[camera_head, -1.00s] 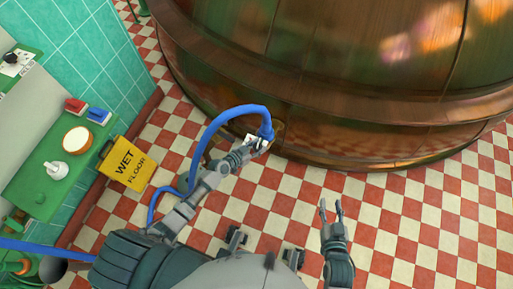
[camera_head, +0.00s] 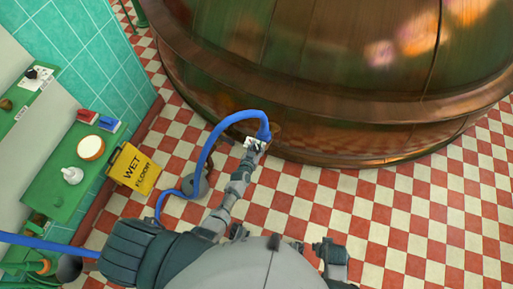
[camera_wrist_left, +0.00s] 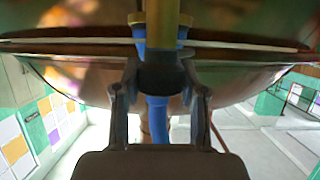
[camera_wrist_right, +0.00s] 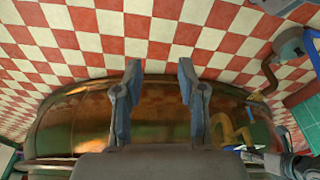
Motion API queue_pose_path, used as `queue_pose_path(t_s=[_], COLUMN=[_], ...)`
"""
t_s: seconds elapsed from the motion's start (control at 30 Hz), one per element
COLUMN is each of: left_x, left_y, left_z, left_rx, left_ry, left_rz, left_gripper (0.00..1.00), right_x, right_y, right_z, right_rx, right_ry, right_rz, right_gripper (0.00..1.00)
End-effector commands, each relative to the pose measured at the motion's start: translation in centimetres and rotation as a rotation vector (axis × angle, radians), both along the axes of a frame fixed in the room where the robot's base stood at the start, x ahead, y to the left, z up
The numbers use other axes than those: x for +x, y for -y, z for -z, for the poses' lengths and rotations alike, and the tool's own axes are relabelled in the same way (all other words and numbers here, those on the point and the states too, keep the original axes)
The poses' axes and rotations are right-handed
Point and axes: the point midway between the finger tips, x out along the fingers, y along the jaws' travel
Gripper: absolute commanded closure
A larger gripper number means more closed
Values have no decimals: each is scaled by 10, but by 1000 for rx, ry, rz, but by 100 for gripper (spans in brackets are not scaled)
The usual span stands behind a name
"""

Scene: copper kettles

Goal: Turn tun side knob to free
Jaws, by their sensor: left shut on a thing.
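The big copper tun (camera_head: 330,60) fills the top of the head view. A blue hose (camera_head: 208,150) loops to its lower side. My left gripper (camera_head: 256,144) is at the hose's end against the tun. In the left wrist view its fingers (camera_wrist_left: 158,85) are shut on a dark round knob-like collar (camera_wrist_left: 160,72), with the blue hose (camera_wrist_left: 157,112) below and a brass pipe (camera_wrist_left: 160,20) above. I cannot tell how far the collar is turned. My right gripper (camera_wrist_right: 160,80) is open and empty in the right wrist view, its fingers apart.
A yellow wet-floor sign (camera_head: 134,169) stands at the left on the red and white checkered floor (camera_head: 400,220). A green shelf (camera_head: 70,190) by the tiled wall holds a white bottle (camera_head: 72,175) and a round bowl (camera_head: 91,148). The floor to the right is clear.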

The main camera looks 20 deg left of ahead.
Motion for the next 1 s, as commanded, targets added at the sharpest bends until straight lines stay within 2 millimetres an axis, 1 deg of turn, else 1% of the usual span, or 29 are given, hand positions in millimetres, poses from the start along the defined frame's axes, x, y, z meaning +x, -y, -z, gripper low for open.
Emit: queue_pose_path(t_s=[0.1, 0.2, 0.4, 0.6, 1.0], left_x=[-3, -3, -3, -4, -3], left_y=[3, 3, 3, 2, 2], left_z=[2, 2, 4, 5, 6], left_rx=[-6, -5, -4, -2, -2], left_ry=[-12, -11, -12, -13, -12], left_rz=[-60, -109, -187, -224, -232], left_gripper=[93, 93, 93, 93, 93], right_x=[-2, -4, -9, -11, -11], right_y=[0, 0, 0, 0, 0], right_z=[19, 32, 50, 57, 59], right_rx=[0, -1, -2, -1, -1], right_ry=[-6, -10, -15, -16, -16], right_rz=[-2, -4, -6, -6, -7], right_gripper=[60, 60, 60, 60, 60])
